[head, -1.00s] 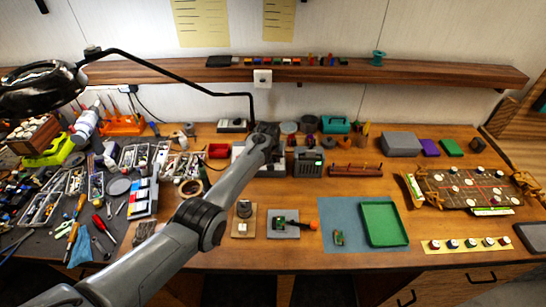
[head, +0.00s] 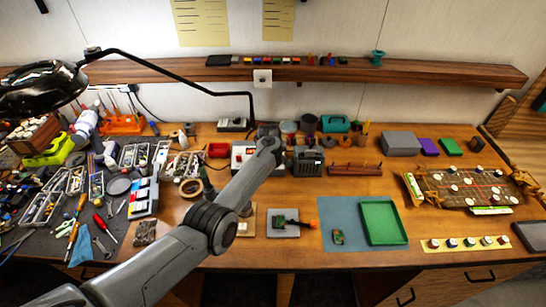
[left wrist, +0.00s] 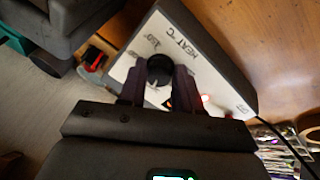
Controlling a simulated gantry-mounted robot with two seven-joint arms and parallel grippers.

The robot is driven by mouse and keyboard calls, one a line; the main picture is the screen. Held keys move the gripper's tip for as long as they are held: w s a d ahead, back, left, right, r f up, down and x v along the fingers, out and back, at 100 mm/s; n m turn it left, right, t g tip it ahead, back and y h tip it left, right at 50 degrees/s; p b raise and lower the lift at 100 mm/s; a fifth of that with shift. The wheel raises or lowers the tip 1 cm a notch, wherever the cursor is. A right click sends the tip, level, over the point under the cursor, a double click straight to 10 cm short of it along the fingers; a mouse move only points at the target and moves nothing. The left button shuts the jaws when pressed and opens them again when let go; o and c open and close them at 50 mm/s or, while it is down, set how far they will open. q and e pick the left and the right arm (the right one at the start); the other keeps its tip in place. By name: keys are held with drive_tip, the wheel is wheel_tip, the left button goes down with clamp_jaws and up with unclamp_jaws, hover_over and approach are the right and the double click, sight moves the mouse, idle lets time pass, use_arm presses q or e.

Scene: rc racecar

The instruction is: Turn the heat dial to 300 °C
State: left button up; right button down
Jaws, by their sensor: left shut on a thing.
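The heat station (head: 240,155) is a grey box with a white front panel, behind the middle of the bench. In the left wrist view its panel (left wrist: 205,83) bears the words "HEAT °C" and small marks around a black round dial (left wrist: 160,70). My left gripper (left wrist: 158,88) has its two dark fingers closed on either side of the dial. In the head view my left gripper (head: 268,148) reaches the station and hides the dial. The dial's pointer and exact setting cannot be read. A red light (left wrist: 205,98) glows on the panel. My right gripper is not in view.
A grey boxy device (head: 307,162) stands close to the right of the station, and a red bin (head: 218,150) to its left. A tape roll (head: 191,188) lies in front. A green tray (head: 384,222) rests on a blue mat at the right.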

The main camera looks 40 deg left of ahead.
use_arm(q)
drive_tip(key=shift+n, duration=0.8)
drive_tip(key=o, duration=0.8)
drive_tip(key=shift+c, duration=0.2)
drive_tip(key=shift+s+d+r, duration=0.1)
drive_tip(key=shift+s+r, duration=0.05)
drive_tip(key=shift+r, duration=0.25)
drive_tip(key=p+v, duration=0.1)
drive_tip(key=v, duration=0.9)
drive_tip(key=shift+d+f, duration=0.1)
drive_tip(key=shift+d, duration=0.05)
